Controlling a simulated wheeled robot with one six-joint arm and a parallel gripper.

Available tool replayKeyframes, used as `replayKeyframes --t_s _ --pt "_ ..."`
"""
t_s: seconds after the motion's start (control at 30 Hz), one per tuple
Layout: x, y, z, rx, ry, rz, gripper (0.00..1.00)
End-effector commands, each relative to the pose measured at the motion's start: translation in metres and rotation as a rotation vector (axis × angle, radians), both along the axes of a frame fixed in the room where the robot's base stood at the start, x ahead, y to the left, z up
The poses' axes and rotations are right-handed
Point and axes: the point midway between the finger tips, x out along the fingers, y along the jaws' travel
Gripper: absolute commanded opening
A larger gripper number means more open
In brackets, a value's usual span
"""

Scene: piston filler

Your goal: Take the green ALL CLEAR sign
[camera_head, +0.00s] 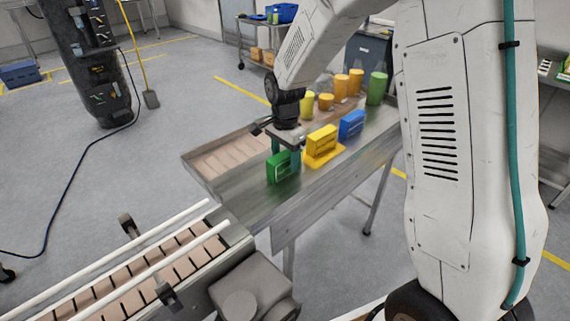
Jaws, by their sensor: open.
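The green sign (279,168) stands upright on the metal table (245,195), near its front left part. Its lettering is too small to read. My gripper (284,154) points down, directly above and just behind the green sign in this view. Its teal fingers are apart. The right finger shows beside the sign's upper right edge and the other is partly hidden, so I cannot tell whether the sign is between them or whether they touch it.
A yellow sign (322,139) on a yellow base and a blue sign (351,125) stand to the right. Behind them are yellow and orange cups (340,86) and a green cup (377,88). A railed conveyor (150,270) lies at front left.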

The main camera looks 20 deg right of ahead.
Motion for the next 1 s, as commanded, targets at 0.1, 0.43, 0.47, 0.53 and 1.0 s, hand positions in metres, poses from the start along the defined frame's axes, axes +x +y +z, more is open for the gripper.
replayKeyframes --t_s 0.1,0.43,0.47,0.53,1.0 --pt "-0.001 0.000 -0.017 0.000 0.002 0.001 0.58" --pt "0.000 0.001 -0.023 0.000 0.000 0.002 0.55" --pt "0.000 0.001 -0.023 0.000 0.000 0.002 0.47" --pt "0.000 0.001 -0.023 0.000 0.000 0.002 0.28" --pt "0.000 0.001 -0.019 0.000 -0.001 0.001 0.09"
